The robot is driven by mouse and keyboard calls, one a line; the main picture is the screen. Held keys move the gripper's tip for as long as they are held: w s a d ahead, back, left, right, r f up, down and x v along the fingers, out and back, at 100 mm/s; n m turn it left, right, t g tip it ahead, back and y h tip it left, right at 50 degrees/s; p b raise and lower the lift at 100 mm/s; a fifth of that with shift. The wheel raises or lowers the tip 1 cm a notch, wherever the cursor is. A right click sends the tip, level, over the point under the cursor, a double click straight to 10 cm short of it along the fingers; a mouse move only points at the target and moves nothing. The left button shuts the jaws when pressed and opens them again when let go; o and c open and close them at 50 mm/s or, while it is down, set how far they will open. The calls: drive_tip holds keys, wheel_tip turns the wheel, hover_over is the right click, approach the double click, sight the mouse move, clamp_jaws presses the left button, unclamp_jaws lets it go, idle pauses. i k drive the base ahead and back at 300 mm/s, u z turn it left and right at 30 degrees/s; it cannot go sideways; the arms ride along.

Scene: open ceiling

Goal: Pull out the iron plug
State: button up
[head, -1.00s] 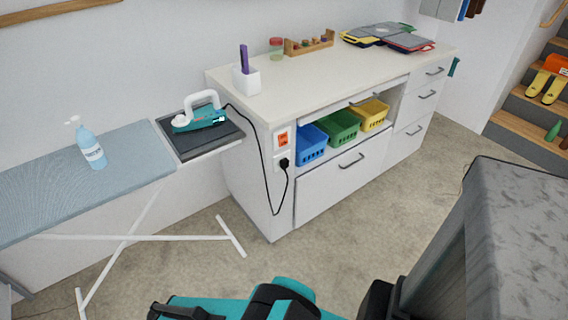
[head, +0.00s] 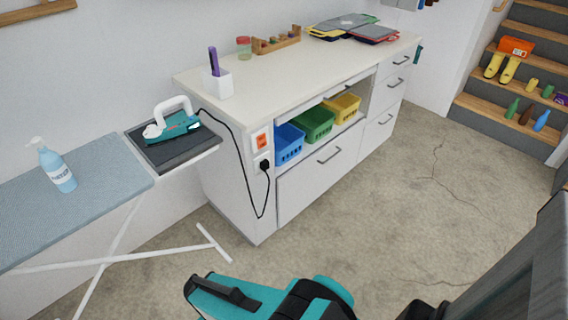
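The black iron plug (head: 264,167) sits in the white wall-type socket (head: 258,158) on the end panel of the white cabinet. Its black cord (head: 246,180) hangs in a loop below the plug and runs up to the iron. The teal and white iron (head: 176,124) rests on the dark pad at the ironing board's end. An orange-red switch (head: 261,141) is just above the socket. Teal and black links of my arm show at the bottom edge, well apart from the plug. My gripper's fingertips cannot be made out.
The ironing board (head: 85,190) with a spray bottle (head: 57,168) stands at left, its white legs on the floor. The cabinet (head: 290,75) holds blue, green and yellow baskets. A dark grey block (head: 540,265) is at lower right. Floor right of the cabinet is clear, toward stairs (head: 510,80).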

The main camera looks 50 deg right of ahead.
sight(264, 164)
drive_tip(key=u, duration=1)
drive_tip(key=k, duration=0.1)
drive_tip(key=z, duration=2.45)
drive_tip(key=k, duration=0.9)
drive_tip(key=u, duration=0.15)
drive_tip(key=i, duration=0.8)
drive_tip(key=z, duration=0.05)
